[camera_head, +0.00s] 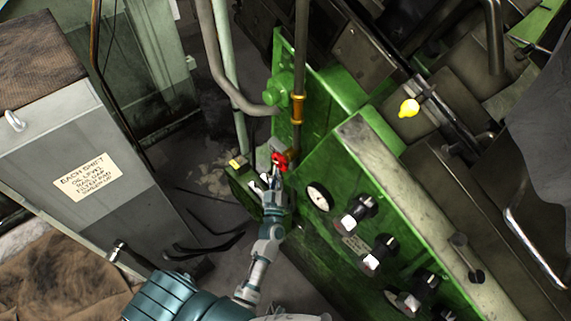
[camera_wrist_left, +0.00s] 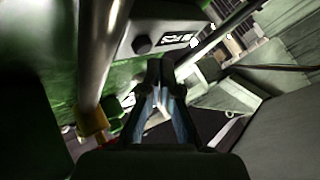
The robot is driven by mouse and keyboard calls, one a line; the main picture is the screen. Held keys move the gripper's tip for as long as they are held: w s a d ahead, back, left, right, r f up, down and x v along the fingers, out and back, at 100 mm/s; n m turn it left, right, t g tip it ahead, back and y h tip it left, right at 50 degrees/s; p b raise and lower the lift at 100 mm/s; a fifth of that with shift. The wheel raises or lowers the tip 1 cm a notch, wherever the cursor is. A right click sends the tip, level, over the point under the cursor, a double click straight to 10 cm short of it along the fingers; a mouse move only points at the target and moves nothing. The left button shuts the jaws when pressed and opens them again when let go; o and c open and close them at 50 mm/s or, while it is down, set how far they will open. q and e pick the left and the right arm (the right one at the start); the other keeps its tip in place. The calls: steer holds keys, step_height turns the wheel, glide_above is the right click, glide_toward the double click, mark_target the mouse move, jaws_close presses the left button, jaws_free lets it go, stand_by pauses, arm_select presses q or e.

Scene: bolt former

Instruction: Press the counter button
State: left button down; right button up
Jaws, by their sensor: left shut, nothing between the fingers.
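In the left wrist view, a grey counter box (camera_wrist_left: 165,25) with a dark round button (camera_wrist_left: 143,44) and a black-and-white digit display (camera_wrist_left: 178,39) sits at the upper middle. My left gripper (camera_wrist_left: 160,66) is shut and empty, its fingertips pointing toward the box, just below and right of the button in the picture. I cannot tell whether the tips touch the box. In the head view my left gripper (camera_head: 269,181) is at the green machine's near left side, just below a red valve handle (camera_head: 279,161). I cannot make out the button there. My right gripper is not in view.
The green machine panel (camera_head: 340,200) with a gauge (camera_head: 319,197) and several knobs lies to the right. A brass-fitted pipe (camera_head: 297,108) rises behind the valve; it runs close on the left in the wrist view (camera_wrist_left: 98,70). A grey cabinet (camera_head: 100,190) stands left.

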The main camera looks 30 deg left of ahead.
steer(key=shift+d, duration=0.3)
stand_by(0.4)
arm_select(q)
steer(key=shift+w, duration=0.1)
steer(key=shift+w+d+r, duration=0.1)
steer(key=shift+w+d, duration=0.05)
steer(key=shift+w, duration=0.1)
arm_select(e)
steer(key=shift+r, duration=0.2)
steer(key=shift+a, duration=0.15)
arm_select(q)
steer(key=shift+w+d, duration=0.15)
steer(key=shift+w, duration=0.25)
stand_by(0.8)
steer(key=shift+s, duration=0.1)
steer(key=shift+s+a+p, duration=0.3)
steer(key=shift+s+p, duration=0.25)
steer(key=shift+s, duration=0.15)
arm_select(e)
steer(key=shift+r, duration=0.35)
